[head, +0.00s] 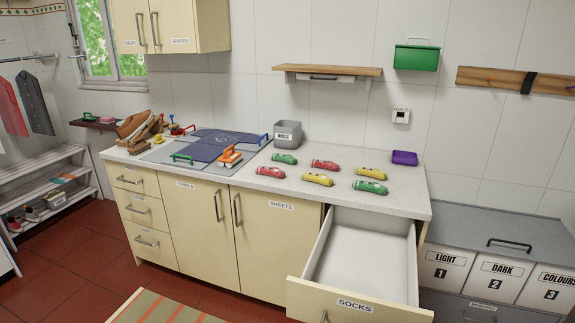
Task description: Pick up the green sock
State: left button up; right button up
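Two rolled green socks lie on the pale countertop: one green sock (284,158) at the back, just in front of the grey bin, and another green sock (370,187) near the front right edge, above the open drawer. Red socks (270,172) and yellow socks (318,178) lie between and around them, apart from each other. Neither of my grippers is in view.
The drawer labelled SOCKS (355,304) is pulled open and looks empty. A shelf (330,71) hangs above.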

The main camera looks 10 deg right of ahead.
aim_at(289, 159)
jog(key=i+j+z, duration=0.3)
jog(key=i+j, duration=0.15)
jog(key=i, duration=0.35)
jog(key=i+j+z, duration=0.25)
jog(key=i+j, duration=0.4)
jog(key=i, duration=0.05)
